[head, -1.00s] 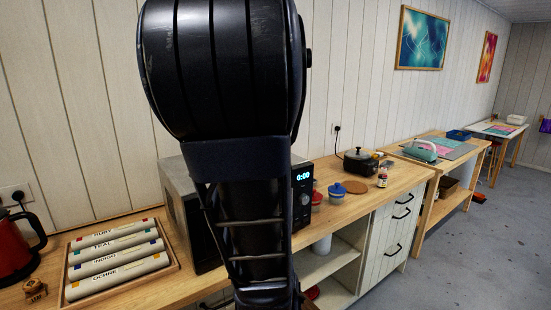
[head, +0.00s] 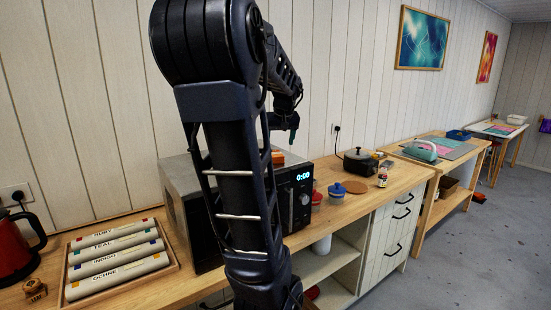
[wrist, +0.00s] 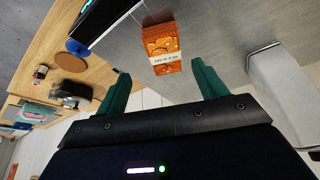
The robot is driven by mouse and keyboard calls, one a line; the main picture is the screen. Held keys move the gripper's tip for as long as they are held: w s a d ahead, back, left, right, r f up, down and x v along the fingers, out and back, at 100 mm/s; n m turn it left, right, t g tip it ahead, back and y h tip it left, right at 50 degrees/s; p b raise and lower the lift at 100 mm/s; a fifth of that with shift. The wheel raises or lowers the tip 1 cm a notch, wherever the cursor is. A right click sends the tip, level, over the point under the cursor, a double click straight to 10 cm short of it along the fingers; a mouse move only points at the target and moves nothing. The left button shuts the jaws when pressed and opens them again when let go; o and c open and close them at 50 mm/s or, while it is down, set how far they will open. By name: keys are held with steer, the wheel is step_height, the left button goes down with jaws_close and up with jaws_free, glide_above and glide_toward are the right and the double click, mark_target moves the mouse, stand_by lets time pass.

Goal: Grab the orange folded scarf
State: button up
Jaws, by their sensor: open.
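The orange folded scarf (wrist: 162,42), patterned and wrapped with a white label band, lies on top of the grey microwave (wrist: 215,25) in the wrist view. In the head view a small orange part of the scarf (head: 278,158) shows on the microwave beside my arm. My gripper (wrist: 161,84) is open and empty. Its two green fingers are apart, and the scarf appears beyond the gap between them. In the head view my gripper (head: 293,130) hangs above the microwave top, with its fingers hard to make out.
A pale grey block-like thing (wrist: 280,80) is right of the scarf in the wrist view. The wall is close behind.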

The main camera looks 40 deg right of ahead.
mark_target(276, 153)
steer(key=shift+w+a+x, duration=0.1)
steer(key=shift+a+x, duration=0.05)
steer(key=shift+x, duration=1.5)
steer(key=shift+w+a+x, duration=0.15)
steer(key=shift+a+x, duration=0.05)
steer(key=shift+x, duration=1.45)
steer(key=c, duration=1.1)
